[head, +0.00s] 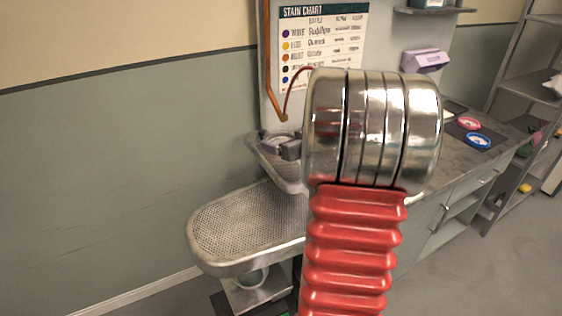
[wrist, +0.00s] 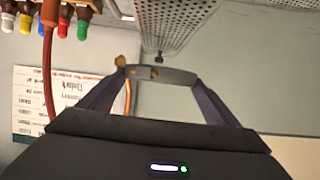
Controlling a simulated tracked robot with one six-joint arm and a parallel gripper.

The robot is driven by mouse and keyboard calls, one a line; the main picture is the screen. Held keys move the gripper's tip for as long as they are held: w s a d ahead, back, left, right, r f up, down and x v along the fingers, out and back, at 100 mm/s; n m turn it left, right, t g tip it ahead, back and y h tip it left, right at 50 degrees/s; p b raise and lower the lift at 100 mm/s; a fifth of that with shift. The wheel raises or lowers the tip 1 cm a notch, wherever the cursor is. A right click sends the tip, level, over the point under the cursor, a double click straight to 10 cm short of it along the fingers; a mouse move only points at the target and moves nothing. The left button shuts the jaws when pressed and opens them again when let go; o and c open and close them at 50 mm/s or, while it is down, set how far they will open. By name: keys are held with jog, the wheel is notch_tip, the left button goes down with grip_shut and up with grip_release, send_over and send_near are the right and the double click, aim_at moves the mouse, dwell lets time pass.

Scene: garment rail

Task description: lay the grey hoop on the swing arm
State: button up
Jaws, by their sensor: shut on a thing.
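In the wrist view, my gripper (wrist: 160,78) has its two purple-grey fingers spread on either side of the grey hoop (wrist: 177,75), shut on it. The hoop shows nearly edge-on as a grey band, with a small yellowish knob at its left end. A perforated metal board, seemingly the swing arm (wrist: 175,18), is beyond it at the top of the wrist view. In the head view, the smaller upper perforated board (head: 262,158) sits above the large one. My arm's red bellows and metal rings hide most of the gripper there. Whether hoop and board touch cannot be told.
The large perforated board (head: 245,225) projects at lower left. An orange pipe (head: 268,60) runs up the wall beside the stain chart (head: 320,45). Shelving (head: 530,90) stands at far right.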

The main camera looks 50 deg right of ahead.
aim_at(284, 165)
jog(key=shift+f, duration=1.3)
jog(key=shift+f, duration=1.9)
jog(key=shift+f, duration=0.1)
jog(key=o, duration=1)
jog(key=v, duration=1.2)
